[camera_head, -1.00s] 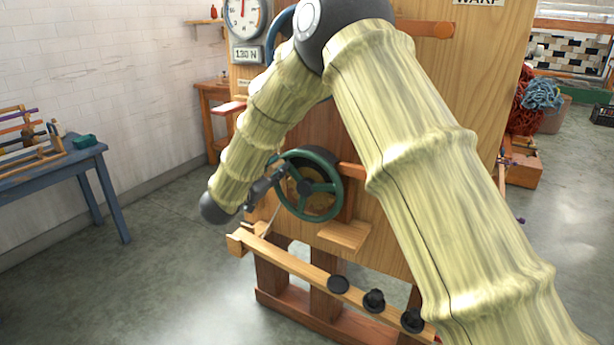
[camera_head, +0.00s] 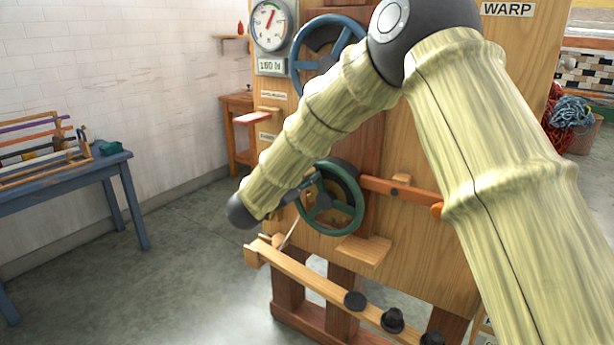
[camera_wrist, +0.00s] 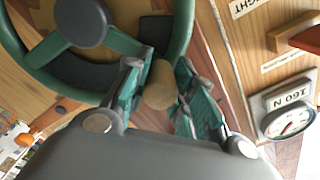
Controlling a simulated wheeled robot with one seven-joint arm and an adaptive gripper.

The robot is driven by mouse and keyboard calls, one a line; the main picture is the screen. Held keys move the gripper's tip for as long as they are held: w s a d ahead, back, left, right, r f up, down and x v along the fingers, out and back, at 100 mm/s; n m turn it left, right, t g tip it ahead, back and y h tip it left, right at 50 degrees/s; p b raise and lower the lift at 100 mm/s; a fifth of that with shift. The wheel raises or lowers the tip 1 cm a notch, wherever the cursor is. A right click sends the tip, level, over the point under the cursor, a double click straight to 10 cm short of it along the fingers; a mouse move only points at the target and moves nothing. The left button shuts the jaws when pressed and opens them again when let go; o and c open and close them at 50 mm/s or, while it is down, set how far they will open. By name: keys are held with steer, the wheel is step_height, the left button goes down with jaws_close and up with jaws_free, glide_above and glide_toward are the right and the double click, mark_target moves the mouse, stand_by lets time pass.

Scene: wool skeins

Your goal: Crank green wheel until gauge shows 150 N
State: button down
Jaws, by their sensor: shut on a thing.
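The green wheel (camera_head: 357,217) is on the wooden machine's front panel, partly hidden behind my arm's end. In the wrist view its green rim (camera_wrist: 181,35) and dark hub fill the upper left. My gripper (camera_head: 303,188) is at the wheel's left side. In the wrist view my gripper (camera_wrist: 158,92) is shut on the round wooden knob (camera_wrist: 159,78) at the rim, a finger on each side. The gauge (camera_head: 269,27) has a red needle pointing up and slightly right. The readout below it (camera_head: 271,66) looks like 160 N; the wrist view shows this readout (camera_wrist: 290,95) upside down.
A blue wheel (camera_head: 299,65) is above the green one, partly behind my arm. An orange lever (camera_head: 410,190) is to its right. A wooden rail with black knobs (camera_head: 355,300) crosses below. A blue table (camera_head: 125,160) stands left; floor between is clear.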

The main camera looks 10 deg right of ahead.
steer(key=c, duration=1.2)
jaws_free()
steer(key=shift+d, duration=0.1)
steer(key=v, duration=1.2)
